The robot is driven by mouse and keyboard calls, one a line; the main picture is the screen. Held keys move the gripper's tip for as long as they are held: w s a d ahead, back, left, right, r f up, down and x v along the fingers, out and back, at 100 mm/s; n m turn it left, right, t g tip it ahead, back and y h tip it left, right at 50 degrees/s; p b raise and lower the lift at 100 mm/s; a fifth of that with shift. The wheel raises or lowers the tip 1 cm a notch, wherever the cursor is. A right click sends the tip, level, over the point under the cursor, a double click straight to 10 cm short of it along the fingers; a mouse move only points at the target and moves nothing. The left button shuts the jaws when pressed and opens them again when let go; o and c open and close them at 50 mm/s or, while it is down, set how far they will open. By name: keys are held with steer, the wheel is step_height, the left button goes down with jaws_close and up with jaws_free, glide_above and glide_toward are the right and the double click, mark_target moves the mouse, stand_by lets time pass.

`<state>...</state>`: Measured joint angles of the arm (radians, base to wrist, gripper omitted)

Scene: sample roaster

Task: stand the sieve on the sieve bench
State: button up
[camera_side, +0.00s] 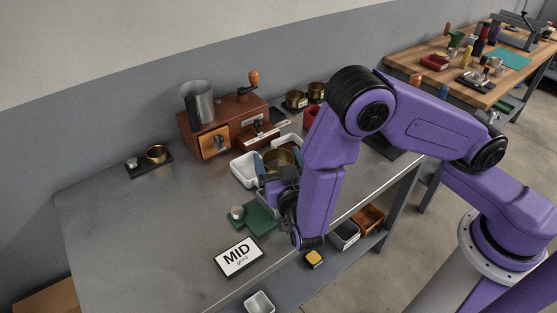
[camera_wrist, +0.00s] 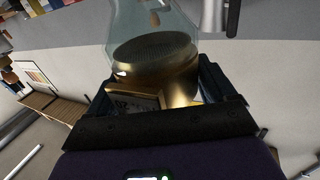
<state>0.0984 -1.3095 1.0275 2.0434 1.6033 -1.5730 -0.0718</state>
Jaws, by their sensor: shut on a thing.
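A brass sieve (camera_side: 281,158) is between the blue-tipped fingers of my gripper (camera_side: 278,172), above the middle of the steel table. In the wrist view the sieve (camera_wrist: 160,62) shows a round dark mesh face and a brass wall, and my gripper (camera_wrist: 165,95) is shut on it. A clear glass shape (camera_wrist: 150,18) shows just beyond the mesh; I cannot tell whether they touch. I cannot tell for certain which stand is the sieve bench. My fingers and arm hide part of the table below the sieve.
White trays (camera_side: 243,170) lie beside my gripper. A wooden drawer box (camera_side: 212,143) carrying a metal jug (camera_side: 198,102) stands behind. A green block (camera_side: 262,217) and a MID sign (camera_side: 239,257) are in front. A dark board (camera_side: 150,166) sits left. The table's left part is clear.

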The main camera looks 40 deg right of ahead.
steer(key=shift+f, duration=0.25)
steer(key=o, duration=1)
